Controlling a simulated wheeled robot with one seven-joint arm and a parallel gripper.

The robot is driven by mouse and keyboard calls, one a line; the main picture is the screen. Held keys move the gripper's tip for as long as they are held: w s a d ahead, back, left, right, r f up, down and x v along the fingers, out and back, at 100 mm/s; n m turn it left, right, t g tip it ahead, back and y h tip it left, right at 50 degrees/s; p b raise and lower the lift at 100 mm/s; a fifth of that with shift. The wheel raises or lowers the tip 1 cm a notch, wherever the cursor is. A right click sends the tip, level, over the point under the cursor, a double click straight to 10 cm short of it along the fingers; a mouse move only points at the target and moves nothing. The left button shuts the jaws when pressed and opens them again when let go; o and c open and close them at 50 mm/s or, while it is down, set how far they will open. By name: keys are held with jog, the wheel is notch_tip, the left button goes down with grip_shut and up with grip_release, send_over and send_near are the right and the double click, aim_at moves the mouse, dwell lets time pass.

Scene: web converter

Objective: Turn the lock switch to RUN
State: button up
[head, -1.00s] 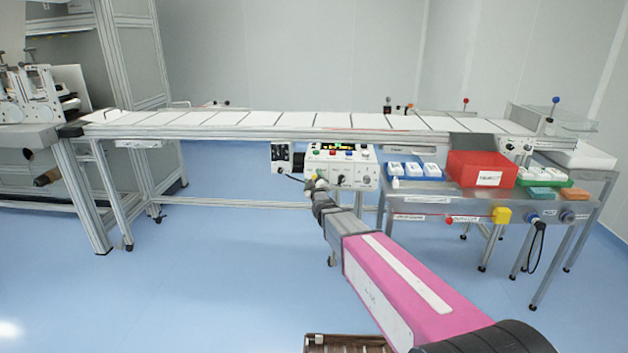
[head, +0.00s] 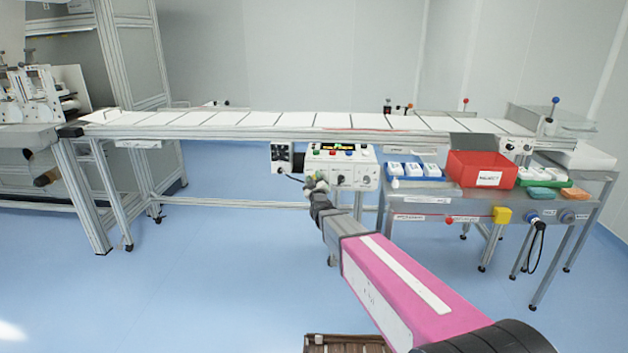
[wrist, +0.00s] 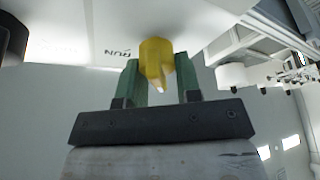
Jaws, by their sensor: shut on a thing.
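The lock switch (wrist: 155,62) shows in the wrist view as a yellow knob on a white panel face. The word RUN (wrist: 117,52) is printed to its left, appearing upside down. My gripper (wrist: 157,80) has its two green fingers on either side of the knob and is shut on it. In the head view my gripper (head: 316,182) is at the lower left part of the white control box (head: 340,165), and it hides the switch there. The switch's exact setting cannot be told.
The control box hangs under the front of the conveyor (head: 300,133). A black-and-white unit (head: 281,157) is just left of it. To the right, a steel table holds a red bin (head: 480,168) and blue and green trays. The floor left of my arm is clear.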

jog(key=m+h, duration=0.1)
jog(key=m, duration=0.1)
jog(key=m+t+h, duration=0.1)
jog(key=m, duration=0.2)
jog(key=shift+d+h, duration=0.1)
jog(key=shift+h, duration=0.2)
jog(key=m+h, duration=0.1)
jog(key=m, duration=0.2)
jog(key=m+h, duration=0.2)
jog(key=m, duration=0.2)
jog(key=shift+d+h, duration=0.2)
jog(key=shift+h, duration=0.1)
jog(key=m+h, duration=0.1)
jog(key=m, duration=0.2)
jog(key=m+g+h, duration=0.1)
jog(key=m+h, duration=0.1)
jog(key=m, duration=0.1)
jog(key=shift+d, duration=0.15)
jog(key=shift+d+f+m+g+h, duration=0.1)
jog(key=shift+m+g+h, duration=0.25)
jog(key=shift+m, duration=0.7)
jog(key=shift+d+m+g+h, duration=0.1)
jog(key=shift+m+g+h, duration=0.25)
jog(key=shift+m, duration=1)
jog(key=o, duration=0.9)
jog(key=v, duration=1.1)
